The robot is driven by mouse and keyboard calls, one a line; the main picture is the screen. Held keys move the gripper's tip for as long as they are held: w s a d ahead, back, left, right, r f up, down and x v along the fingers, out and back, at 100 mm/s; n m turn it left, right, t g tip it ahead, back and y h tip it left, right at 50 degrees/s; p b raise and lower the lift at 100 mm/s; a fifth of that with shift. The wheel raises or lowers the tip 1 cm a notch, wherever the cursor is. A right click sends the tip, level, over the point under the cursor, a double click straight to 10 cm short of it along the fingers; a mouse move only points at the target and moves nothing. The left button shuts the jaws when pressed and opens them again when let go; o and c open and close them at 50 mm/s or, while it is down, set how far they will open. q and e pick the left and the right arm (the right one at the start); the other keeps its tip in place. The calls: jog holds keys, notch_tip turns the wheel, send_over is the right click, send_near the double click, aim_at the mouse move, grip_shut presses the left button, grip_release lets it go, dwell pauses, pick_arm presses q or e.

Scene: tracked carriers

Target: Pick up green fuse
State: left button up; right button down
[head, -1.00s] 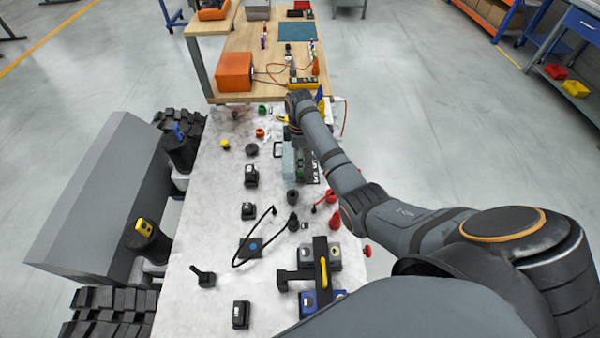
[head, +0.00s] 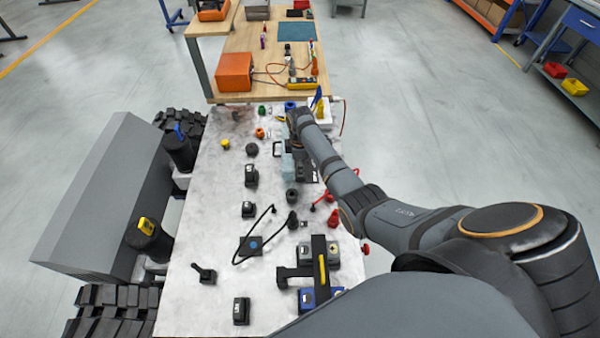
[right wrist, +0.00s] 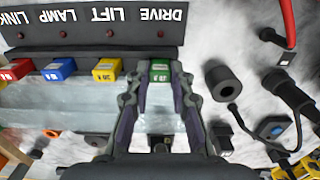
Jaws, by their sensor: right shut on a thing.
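The green fuse (right wrist: 159,72) is between the fingertips of my right gripper (right wrist: 159,82) in the right wrist view. The fingers are shut on its two sides. Red (right wrist: 17,70), blue (right wrist: 58,70) and yellow (right wrist: 107,71) fuses stand in a row to its left, on a pale translucent block (right wrist: 60,100). I cannot tell whether the green fuse still touches this block. In the head view my right gripper (head: 300,152) is mostly hidden under my own wrist. My left gripper is not in view.
A dark panel (right wrist: 90,30) labelled LINK, LAMP, LIFT and DRIVE stands by the fuses. Several dark parts lie on the pale bench (head: 212,240). An orange box (head: 235,72) is on the wooden table.

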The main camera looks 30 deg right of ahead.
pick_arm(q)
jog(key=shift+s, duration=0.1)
pick_arm(e)
jog(key=shift+r, duration=0.55)
jog(key=r, duration=0.1)
jog(key=s+a+r, duration=0.1)
jog(key=r, duration=0.2)
jog(key=shift+s+a, duration=0.15)
jog(key=shift+a, duration=0.1)
pick_arm(q)
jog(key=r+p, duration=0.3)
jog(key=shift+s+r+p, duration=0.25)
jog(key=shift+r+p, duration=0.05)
jog(key=shift+p, duration=0.05)
pick_arm(e)
jog(key=s+a+r, duration=0.8)
jog(key=shift+s+a, duration=0.2)
jog(key=shift+a, duration=0.1)
